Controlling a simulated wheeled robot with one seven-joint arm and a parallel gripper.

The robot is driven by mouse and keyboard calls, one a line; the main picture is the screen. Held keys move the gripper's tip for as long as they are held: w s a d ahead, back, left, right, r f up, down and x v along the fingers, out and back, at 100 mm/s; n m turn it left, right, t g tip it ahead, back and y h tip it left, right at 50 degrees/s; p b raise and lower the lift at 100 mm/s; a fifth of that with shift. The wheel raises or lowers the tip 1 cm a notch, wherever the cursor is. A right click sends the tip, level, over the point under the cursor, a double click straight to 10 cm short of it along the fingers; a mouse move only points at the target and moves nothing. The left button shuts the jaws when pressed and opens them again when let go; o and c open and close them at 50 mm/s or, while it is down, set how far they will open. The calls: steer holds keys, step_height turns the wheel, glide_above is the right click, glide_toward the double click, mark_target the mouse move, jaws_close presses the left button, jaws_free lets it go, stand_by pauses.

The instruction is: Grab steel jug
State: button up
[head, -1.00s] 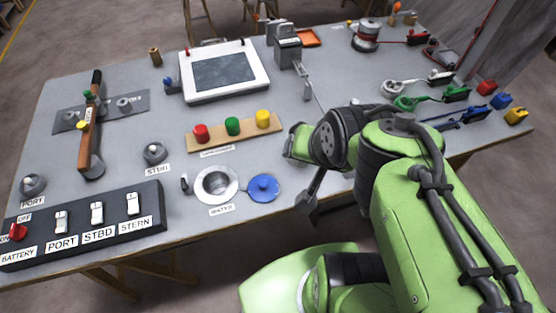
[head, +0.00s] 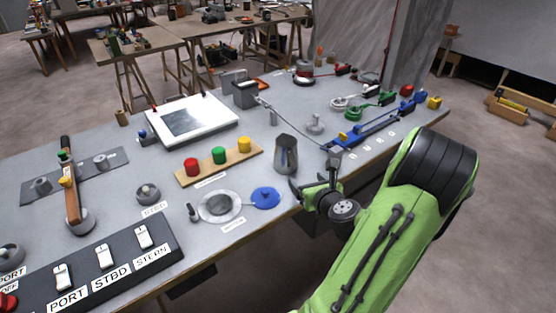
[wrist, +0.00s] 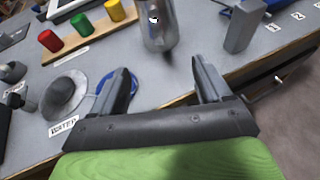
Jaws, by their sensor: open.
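The steel jug (head: 286,153) stands upright on the grey bench near its front edge, right of the blue lid. In the wrist view the jug (wrist: 158,25) shows at the top, ahead of the fingers, with its upper part cut off. My gripper (head: 316,184) is just in front of the jug, at the bench's front edge. In the wrist view my gripper (wrist: 163,80) has its two fingers spread apart with nothing between them. The jug lies beyond the fingertips.
A board with red, green and yellow knobs (head: 219,156) lies left of the jug. A water filler ring (head: 220,206) with a blue lid (head: 265,198) is front left. A blue clamp-like tool (head: 370,130) lies to the right. A grey block (wrist: 243,25) stands right of the jug.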

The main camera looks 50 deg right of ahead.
mark_target(288, 157)
steer(key=x, duration=1.4)
steer(key=shift+w+f, duration=0.15)
steer(key=shift+f, duration=0.25)
jaws_close()
steer(key=shift+r, duration=0.1)
